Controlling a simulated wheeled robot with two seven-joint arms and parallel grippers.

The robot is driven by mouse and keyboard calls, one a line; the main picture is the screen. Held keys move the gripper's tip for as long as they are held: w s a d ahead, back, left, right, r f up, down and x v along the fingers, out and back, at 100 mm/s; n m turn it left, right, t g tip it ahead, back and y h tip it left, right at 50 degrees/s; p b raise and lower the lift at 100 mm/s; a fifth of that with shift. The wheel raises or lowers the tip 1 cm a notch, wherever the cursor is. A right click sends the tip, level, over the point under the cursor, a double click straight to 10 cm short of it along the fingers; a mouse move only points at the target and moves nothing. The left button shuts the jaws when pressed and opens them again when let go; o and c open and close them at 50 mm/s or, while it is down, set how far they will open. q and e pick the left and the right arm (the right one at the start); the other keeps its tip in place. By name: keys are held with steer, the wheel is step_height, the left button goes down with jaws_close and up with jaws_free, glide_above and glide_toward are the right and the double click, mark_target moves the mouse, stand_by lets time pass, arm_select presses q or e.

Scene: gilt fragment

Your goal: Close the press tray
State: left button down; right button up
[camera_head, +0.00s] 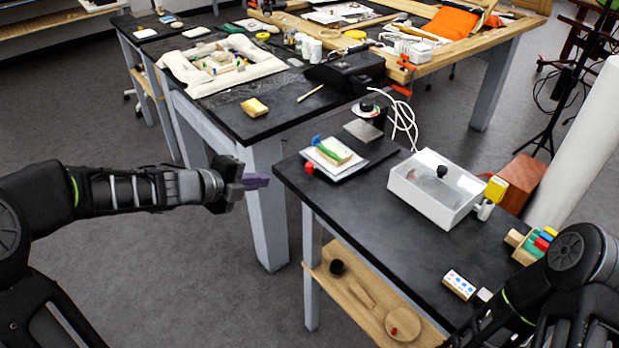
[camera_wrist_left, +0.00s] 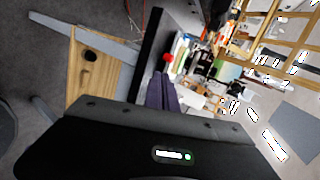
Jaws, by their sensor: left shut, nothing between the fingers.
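A flat white tray (camera_head: 350,170) with a red knob (camera_head: 309,168) at its left corner lies on the near black table, in front of a small press-like device (camera_head: 365,122) with a black knob on top. It looks like the press tray and appears pulled out. A green and tan block (camera_head: 333,151) with a blue piece rests on it. My left gripper (camera_head: 256,182) is shut and empty, left of the table edge and apart from the red knob. In the left wrist view, the red knob (camera_wrist_left: 166,57) shows just beyond the purple fingers (camera_wrist_left: 161,92). My right gripper is out of view.
A white box (camera_head: 435,200) with a clear lid stands right of the tray. A dotted card (camera_head: 459,285) and coloured blocks (camera_head: 540,240) lie near my right arm. A wooden shelf (camera_head: 365,295) sits under the table. The table's middle front is clear.

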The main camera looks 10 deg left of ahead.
arm_select(q)
steer(key=shift+a+f, duration=0.1)
steer(key=shift+w, duration=0.1)
steer(key=b, duration=0.2)
glide_toward(307, 170)
step_height(307, 170, down, 4)
steer(key=w, duration=0.2)
steer(key=shift+w+d+r+p, duration=0.2)
steer(key=shift+w+d+p, duration=0.1)
steer(key=shift+w+d, duration=0.2)
steer(key=shift+w+d+r+p, duration=0.25)
steer(key=shift+w+d, duration=0.15)
steer(key=shift+d, duration=0.1)
steer(key=shift+w+d+f, duration=0.1)
steer(key=shift+w+d, duration=0.15)
steer(key=shift+w, duration=0.3)
steer(key=shift+d, duration=0.1)
